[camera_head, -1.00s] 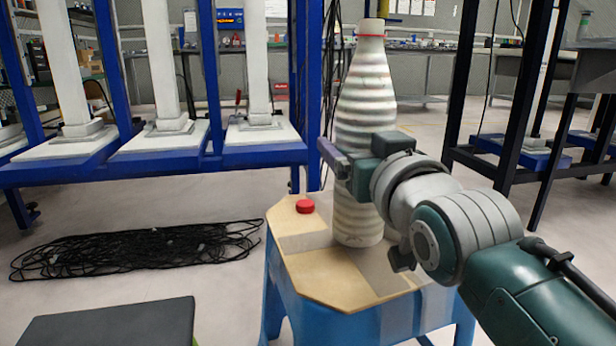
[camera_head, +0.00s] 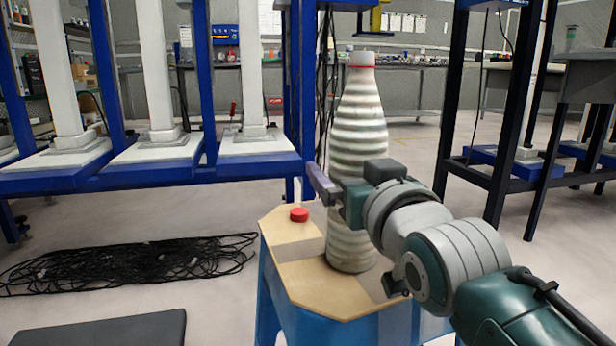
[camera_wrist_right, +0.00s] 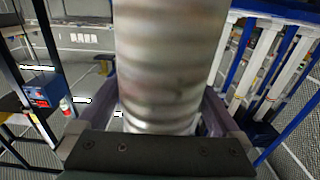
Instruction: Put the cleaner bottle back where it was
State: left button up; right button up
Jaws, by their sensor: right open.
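The cleaner bottle (camera_head: 357,115) is tall, ribbed and pale silvery-white, with a red ring under its white cap. It stands about upright on the wooden top of a small blue table (camera_head: 290,270). My right gripper (camera_head: 335,185) is open at the bottle's middle, with one finger at its left side and the other hidden in the head view. In the right wrist view the bottle (camera_wrist_right: 168,60) fills the space between the two fingers; whether they touch it is unclear. My left gripper is out of view.
A red round cap-like object (camera_head: 299,214) lies on the tabletop left of the bottle. Blue racks (camera_head: 160,175) stand behind on the left, and a black frame (camera_head: 500,150) on the right. A pile of black cable (camera_head: 130,260) lies on the floor.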

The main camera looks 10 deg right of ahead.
jog(key=shift+s+r+p, duration=0.15)
jog(key=shift+s+p, duration=0.2)
jog(key=s+d+f+g+p, duration=0.1)
jog(key=s+f+g, duration=0.2)
jog(key=s, duration=0.8)
jog(key=s+d+f+n+g+p, duration=0.1)
jog(key=s+g, duration=0.5)
jog(key=s, duration=0.6)
jog(key=s+d+f+g+p, duration=0.2)
jog(key=s+f+g, duration=0.3)
jog(key=s, duration=0.6)
jog(key=shift+s+n+p, duration=0.3)
jog(key=shift+p, duration=0.45)
jog(key=shift+r, duration=0.1)
